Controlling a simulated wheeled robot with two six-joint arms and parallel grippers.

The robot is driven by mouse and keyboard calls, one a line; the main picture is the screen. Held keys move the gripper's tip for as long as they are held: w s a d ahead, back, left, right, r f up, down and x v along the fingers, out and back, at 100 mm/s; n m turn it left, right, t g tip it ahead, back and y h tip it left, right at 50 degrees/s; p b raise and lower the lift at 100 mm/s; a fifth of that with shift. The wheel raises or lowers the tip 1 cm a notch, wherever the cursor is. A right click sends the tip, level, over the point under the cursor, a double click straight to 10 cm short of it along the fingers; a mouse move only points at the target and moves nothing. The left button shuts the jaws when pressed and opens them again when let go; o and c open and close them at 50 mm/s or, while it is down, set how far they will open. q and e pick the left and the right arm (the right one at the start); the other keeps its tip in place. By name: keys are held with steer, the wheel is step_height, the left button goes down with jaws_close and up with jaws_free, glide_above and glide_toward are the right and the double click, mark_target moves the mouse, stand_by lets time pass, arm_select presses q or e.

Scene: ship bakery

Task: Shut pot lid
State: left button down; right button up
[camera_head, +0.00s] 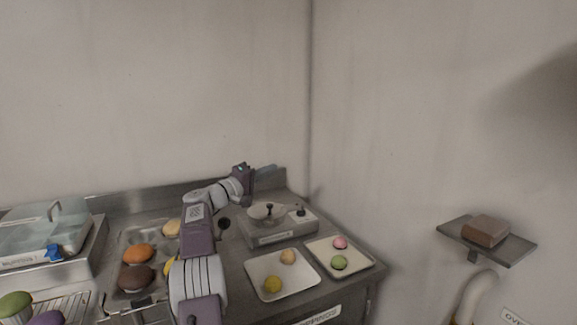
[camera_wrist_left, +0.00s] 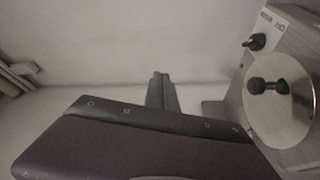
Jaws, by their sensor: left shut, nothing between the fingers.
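The pot lid (camera_head: 262,212) is a pale round disc with a dark knob, on the small grey cooker on the counter. In the left wrist view the lid (camera_wrist_left: 285,112) is at the right edge, its black knob facing the camera. The pot body is hard to make out, and I cannot tell whether the lid lies flush. My left gripper (camera_head: 268,171) is behind and above the lid, near the back wall, apart from it. In the wrist view its fingers (camera_wrist_left: 162,92) are shut and empty. My right gripper is not in view.
The cooker (camera_head: 283,235) has a dark control knob (camera_head: 301,212) on its right. In front are a cream tray (camera_head: 262,292) and another tray (camera_head: 366,262) with small round sweets. A metal tray of buns stands at left. A wall shelf (camera_head: 513,249) holds a brown block.

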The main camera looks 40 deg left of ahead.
arm_select(q)
steer(key=w+d+r, duration=0.2)
steer(key=d+r, duration=0.2)
steer(key=d, duration=0.3)
steer(key=shift+d+r+b, duration=0.15)
steer(key=shift+r+b, duration=0.1)
steer(key=shift+b, duration=0.05)
